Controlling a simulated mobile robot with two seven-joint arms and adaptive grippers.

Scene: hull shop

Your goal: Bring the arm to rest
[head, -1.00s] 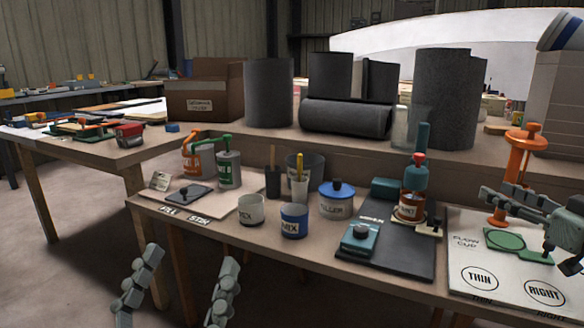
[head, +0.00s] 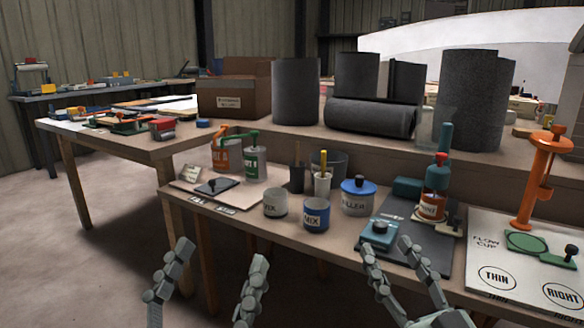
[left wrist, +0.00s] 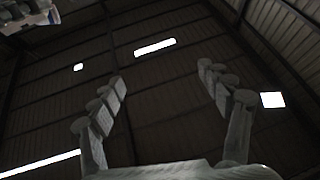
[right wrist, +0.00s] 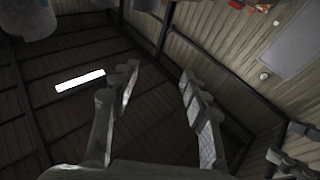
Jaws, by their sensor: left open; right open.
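My left gripper (head: 222,252) stands at the bottom of the head view, in front of the bench, with its fingers pointing up and wide apart. In the left wrist view its fingers (left wrist: 162,76) are open with nothing between them, against the dark roof. My right gripper (head: 388,246) is at the lower middle of the head view, fingers up and apart, in front of the black mat's near edge. In the right wrist view its fingers (right wrist: 160,72) are also open and empty, against the roof and wall.
Floor at left is clear.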

